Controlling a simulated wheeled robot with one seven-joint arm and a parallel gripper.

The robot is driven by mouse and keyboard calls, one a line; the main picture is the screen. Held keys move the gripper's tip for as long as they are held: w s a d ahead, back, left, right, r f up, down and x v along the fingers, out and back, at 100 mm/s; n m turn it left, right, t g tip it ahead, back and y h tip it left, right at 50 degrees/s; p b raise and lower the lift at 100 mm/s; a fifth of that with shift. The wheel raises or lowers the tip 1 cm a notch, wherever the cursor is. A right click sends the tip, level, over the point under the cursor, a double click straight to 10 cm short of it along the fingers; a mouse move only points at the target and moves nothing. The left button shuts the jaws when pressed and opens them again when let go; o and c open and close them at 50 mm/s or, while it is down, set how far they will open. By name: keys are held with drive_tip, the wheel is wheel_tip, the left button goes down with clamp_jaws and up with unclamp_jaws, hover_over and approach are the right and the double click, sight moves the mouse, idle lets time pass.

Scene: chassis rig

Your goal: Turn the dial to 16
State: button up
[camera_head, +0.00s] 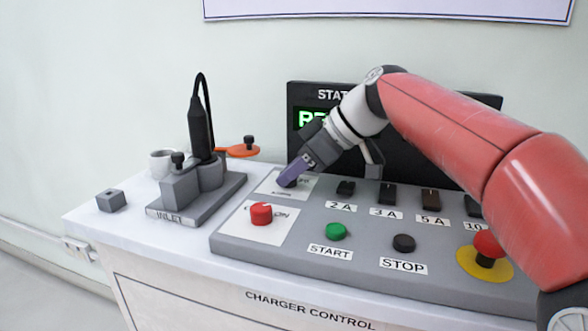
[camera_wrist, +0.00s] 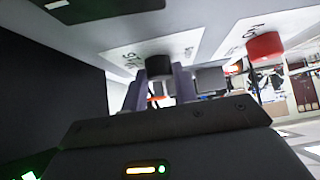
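The dial is a black knob (camera_wrist: 159,66) on a white label plate (camera_head: 306,186) at the back left of the grey control panel. In the head view my gripper (camera_head: 291,177) reaches down over it and hides most of the knob. In the wrist view its two purple fingers (camera_wrist: 160,82) stand close on either side of the knob and seem shut on it. The printing on the plate is partly covered and too blurred to read, so the dial's setting cannot be told. A second, red dial (camera_head: 261,213) sits on its own white plate in front; it also shows in the wrist view (camera_wrist: 264,47).
The inlet block (camera_head: 205,195) with a black plug (camera_head: 197,128) stands left of the panel. Black switches (camera_head: 387,194), a green START button (camera_head: 336,231), a black STOP button (camera_head: 404,243) and a red emergency button (camera_head: 488,244) lie right. A dark status screen (camera_head: 305,95) stands behind.

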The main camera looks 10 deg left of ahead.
drive_tip(key=shift+c, duration=0.5)
drive_tip(key=shift+m+t+b, duration=0.4)
drive_tip(key=shift+b, duration=0.05)
drive_tip(key=m+t+b, duration=0.1)
drive_tip(key=m+t, duration=0.1)
drive_tip(key=m, duration=0.1)
drive_tip(key=shift+s+a+h+b, duration=0.1)
drive_tip(key=shift+s+h+b, duration=0.15)
drive_tip(key=shift+h+b, duration=0.15)
drive_tip(key=m+t, duration=0.1)
drive_tip(key=m+t+h, duration=0.1)
drive_tip(key=m, duration=0.1)
drive_tip(key=shift+s+a+r+m+t+p, duration=0.1)
drive_tip(key=shift+s+r+m+t+p, duration=0.05)
drive_tip(key=shift+m+t+p, duration=0.2)
drive_tip(key=shift+m+t+h+p, duration=0.25)
drive_tip(key=shift+m+h+p, duration=0.15)
drive_tip(key=shift+m+h, duration=0.25)
drive_tip(key=o, duration=1)
drive_tip(key=shift+c, duration=0.2)
